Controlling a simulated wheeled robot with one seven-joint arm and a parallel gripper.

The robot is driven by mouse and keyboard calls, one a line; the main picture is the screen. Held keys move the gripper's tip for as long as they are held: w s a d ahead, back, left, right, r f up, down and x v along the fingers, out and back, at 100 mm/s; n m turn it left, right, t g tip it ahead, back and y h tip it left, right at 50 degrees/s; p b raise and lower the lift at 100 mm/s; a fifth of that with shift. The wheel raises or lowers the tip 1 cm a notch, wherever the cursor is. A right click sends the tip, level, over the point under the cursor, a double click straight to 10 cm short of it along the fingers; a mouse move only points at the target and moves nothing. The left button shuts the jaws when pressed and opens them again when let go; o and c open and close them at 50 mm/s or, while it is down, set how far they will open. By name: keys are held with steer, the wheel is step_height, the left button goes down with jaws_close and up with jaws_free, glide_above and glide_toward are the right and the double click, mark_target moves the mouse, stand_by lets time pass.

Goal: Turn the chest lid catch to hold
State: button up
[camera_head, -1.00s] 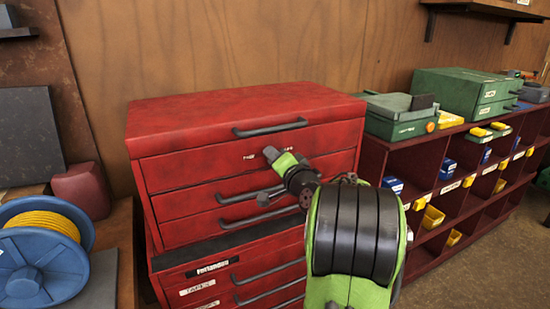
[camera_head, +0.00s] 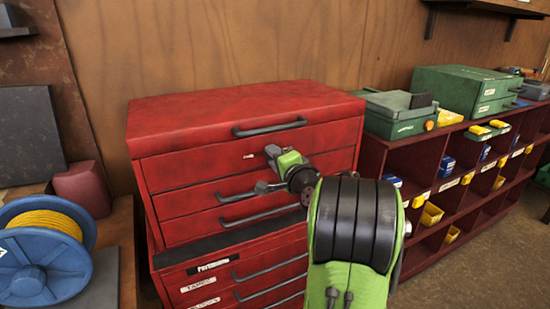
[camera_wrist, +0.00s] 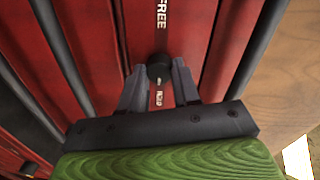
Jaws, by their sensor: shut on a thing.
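The red tool chest (camera_head: 190,165) stands against the wooden wall with its lid down. On its upper front is the catch, a small round dark knob (camera_wrist: 159,67) in the wrist view. A white "FREE" label (camera_wrist: 163,14) is on one side of the knob and a smaller white label (camera_wrist: 159,98), hard to read, is on the other. My gripper (camera_wrist: 158,72) is shut on the knob, one finger on each side. In the head view my gripper (camera_head: 271,152) is against the chest front below the lid handle (camera_head: 270,127) and hides the knob.
Drawer handles (camera_head: 258,215) stick out below my gripper. A blue cable reel (camera_head: 40,258) is at the left. A dark red shelf (camera_head: 385,160) with green cases (camera_head: 465,90) and small bins is at the right. Floor is clear at the far right.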

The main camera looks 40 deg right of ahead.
steer(key=o, duration=1.1)
steer(key=shift+c, duration=0.2)
steer(key=b+v, duration=0.2)
steer(key=v, duration=1.3)
steer(key=shift+s+a, duration=0.2)
steer(key=shift+s, duration=0.15)
